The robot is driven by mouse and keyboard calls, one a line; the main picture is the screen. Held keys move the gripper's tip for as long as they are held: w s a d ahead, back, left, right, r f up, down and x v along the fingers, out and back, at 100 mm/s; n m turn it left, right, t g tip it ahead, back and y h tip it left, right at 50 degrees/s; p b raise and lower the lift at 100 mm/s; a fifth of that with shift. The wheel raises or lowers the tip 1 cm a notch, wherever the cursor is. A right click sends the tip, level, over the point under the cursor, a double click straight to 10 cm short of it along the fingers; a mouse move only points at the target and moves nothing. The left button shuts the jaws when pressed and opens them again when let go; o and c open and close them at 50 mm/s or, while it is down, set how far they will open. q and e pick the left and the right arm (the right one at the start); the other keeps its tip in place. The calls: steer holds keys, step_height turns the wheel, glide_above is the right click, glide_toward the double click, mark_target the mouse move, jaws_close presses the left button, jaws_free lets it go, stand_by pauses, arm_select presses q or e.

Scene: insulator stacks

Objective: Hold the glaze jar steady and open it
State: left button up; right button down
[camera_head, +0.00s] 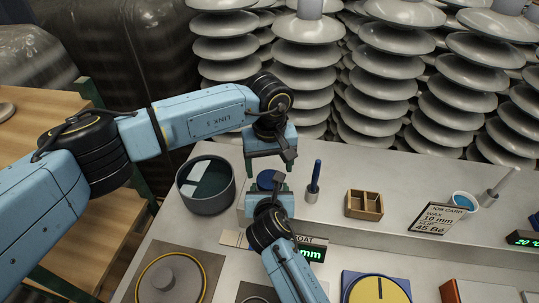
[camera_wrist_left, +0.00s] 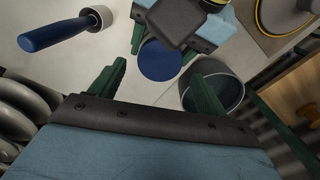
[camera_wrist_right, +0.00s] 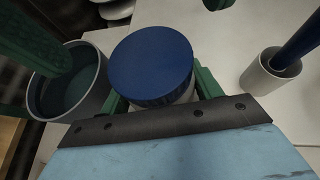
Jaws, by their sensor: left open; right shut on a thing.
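The glaze jar has a ribbed blue lid (camera_head: 266,180) and a pale body, and stands upright on the bench. Its lid fills the middle of the right wrist view (camera_wrist_right: 150,65), with a bit of body under it. My right gripper (camera_head: 268,192) is shut on the jar's body below the lid. My left gripper (camera_head: 270,168) is open above the lid, its fingers apart and empty, pointing down. The left wrist view shows the round lid (camera_wrist_left: 160,60) beyond and between the open left fingers. The jar's lower part is hidden.
A grey pot (camera_head: 206,187) stands close left of the jar. A blue-handled tool in a pale holder (camera_head: 313,185) stands to the right. Farther right are a wooden box (camera_head: 364,205), a job card (camera_head: 436,219) and a cup (camera_head: 462,201). Insulator stacks (camera_head: 385,80) line the back.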

mark_target(269, 179)
arm_select(q)
steer(key=shift+f, duration=1.8)
steer(key=c, duration=1)
steer(key=shift+n, duration=1.8)
steer(key=o, duration=1.1)
